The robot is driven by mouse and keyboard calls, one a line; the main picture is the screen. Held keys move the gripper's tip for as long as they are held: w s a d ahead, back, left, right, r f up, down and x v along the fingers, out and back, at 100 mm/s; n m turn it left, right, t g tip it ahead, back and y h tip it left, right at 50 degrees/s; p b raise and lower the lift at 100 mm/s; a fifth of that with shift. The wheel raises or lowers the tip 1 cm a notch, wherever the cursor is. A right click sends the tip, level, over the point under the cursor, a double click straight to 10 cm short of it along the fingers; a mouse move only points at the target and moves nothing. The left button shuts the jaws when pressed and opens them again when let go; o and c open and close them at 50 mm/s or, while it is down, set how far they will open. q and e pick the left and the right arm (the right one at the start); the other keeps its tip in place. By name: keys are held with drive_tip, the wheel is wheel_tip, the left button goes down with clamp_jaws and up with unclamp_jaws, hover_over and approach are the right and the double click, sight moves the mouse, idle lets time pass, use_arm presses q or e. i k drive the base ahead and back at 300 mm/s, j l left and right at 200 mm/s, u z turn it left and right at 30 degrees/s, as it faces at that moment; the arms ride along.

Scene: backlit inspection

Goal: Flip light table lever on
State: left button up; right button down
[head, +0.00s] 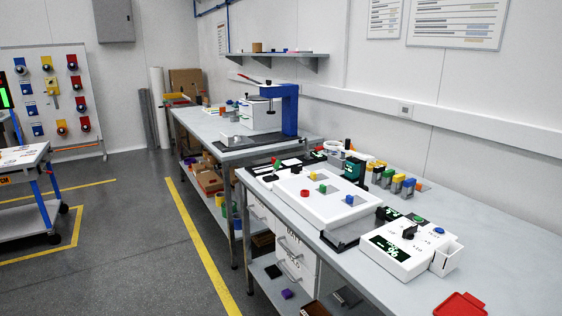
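A flat white box (347,218) that looks like the light table lies on the near workbench, with small red, green and blue pieces on its top. No lever can be made out clearly on it, and I cannot tell from its top whether it is lit. A white control box (398,262) with a black knob (410,231), a green button, a blue button and a dark display with green marks stands to its right, nearer to me. Neither of my grippers is in view.
The workbench (500,240) has free room at right, behind a red tray (460,304). Several coloured blocks (398,183) stand behind the white box. A blue press (289,108) stands on the farther bench. Open floor (140,240) lies left of the benches.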

sight(277, 163)
drive_tip(key=i+j, duration=0.35)
drive_tip(key=i+j+z, duration=0.1)
drive_tip(key=i+j, duration=0.2)
drive_tip(key=j, duration=0.15)
drive_tip(key=i+j, duration=0.35)
drive_tip(key=i+j+z, duration=0.1)
drive_tip(key=i+j, duration=0.2)
drive_tip(key=j, duration=0.2)
drive_tip(key=i+j, duration=0.3)
drive_tip(key=j, duration=0.15)
drive_tip(key=i+j+z, duration=0.1)
drive_tip(key=i+j, duration=0.2)
drive_tip(key=j, duration=0.15)
drive_tip(key=i+j, duration=0.3)
drive_tip(key=j, duration=0.2)
